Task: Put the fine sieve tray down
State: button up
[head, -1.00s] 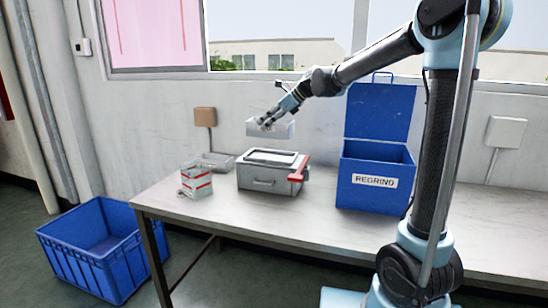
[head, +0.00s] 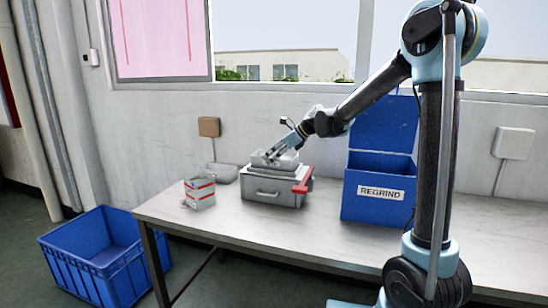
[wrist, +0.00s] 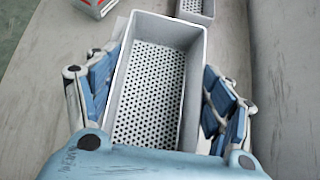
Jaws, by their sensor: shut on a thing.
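The fine sieve tray (wrist: 152,90) is a grey rectangular tray with a floor full of small holes. It fills the middle of the wrist view. My gripper (head: 274,155) is shut on it, with blue-padded fingers along both of its long sides. In the head view the tray (head: 286,162) is level at the top of a grey metal box (head: 262,190) with a front handle and a red lever on its right. Whether the tray rests on the box or hangs just above it, I cannot tell. The box's open top is hidden.
A second perforated tray (wrist: 196,8) lies on the table behind and left of the box. A white carton with red stripes (head: 200,193) stands to the left. The blue REGRIND bin (head: 378,207) is at the right. A blue crate (head: 95,270) is on the floor.

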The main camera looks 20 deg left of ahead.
jog(key=o, duration=2)
jog(key=shift+f, duration=0.1)
jog(key=v, duration=1.2)
jog(key=shift+s, duration=0.1)
